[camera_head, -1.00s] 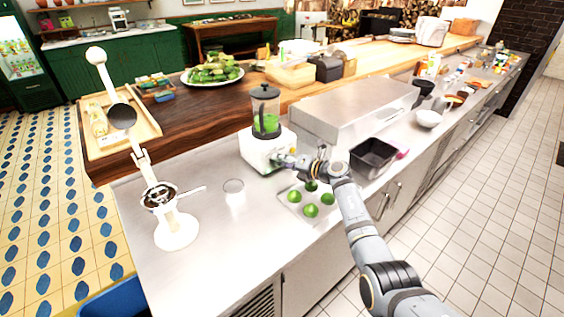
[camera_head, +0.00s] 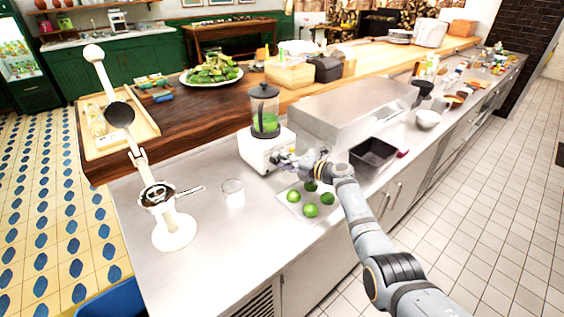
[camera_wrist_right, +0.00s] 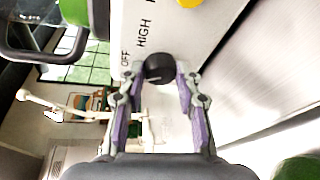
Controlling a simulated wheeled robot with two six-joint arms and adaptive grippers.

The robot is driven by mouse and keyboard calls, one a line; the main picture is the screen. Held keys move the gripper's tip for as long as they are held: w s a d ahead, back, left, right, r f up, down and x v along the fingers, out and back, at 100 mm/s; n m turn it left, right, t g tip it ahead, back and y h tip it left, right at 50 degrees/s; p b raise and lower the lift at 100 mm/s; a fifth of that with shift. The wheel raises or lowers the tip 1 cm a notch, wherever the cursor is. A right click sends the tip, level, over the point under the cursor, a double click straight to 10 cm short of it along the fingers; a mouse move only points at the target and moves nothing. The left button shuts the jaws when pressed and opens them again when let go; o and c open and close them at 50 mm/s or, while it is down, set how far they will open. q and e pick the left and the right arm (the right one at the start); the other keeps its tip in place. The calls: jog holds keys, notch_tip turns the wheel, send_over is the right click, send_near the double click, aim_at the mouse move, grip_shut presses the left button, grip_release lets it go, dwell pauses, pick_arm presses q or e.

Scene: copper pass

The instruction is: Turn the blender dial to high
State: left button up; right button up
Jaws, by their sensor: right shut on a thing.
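The blender (camera_head: 265,118) stands on the steel counter, with a white base (camera_head: 256,148) and a clear jar holding something green. My right gripper (camera_head: 280,160) is at the front of the base. In the right wrist view, the round black dial (camera_wrist_right: 158,68) sits between the two fingertips of my right gripper (camera_wrist_right: 160,76), which is shut on it. The words OFF and HIGH are printed on the white panel beside the dial. A pale mark shows on the dial, but I cannot tell which word it points to. My left gripper is not in view.
Several limes (camera_head: 311,210) lie on a tray in front of the blender, below my right arm. A glass (camera_head: 233,192) and a white citrus press (camera_head: 172,230) stand to the left. A dark pan (camera_head: 373,154) and a steel housing (camera_head: 340,108) are to the right.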

jog(key=o, duration=1.1)
jog(key=shift+o, duration=0.2)
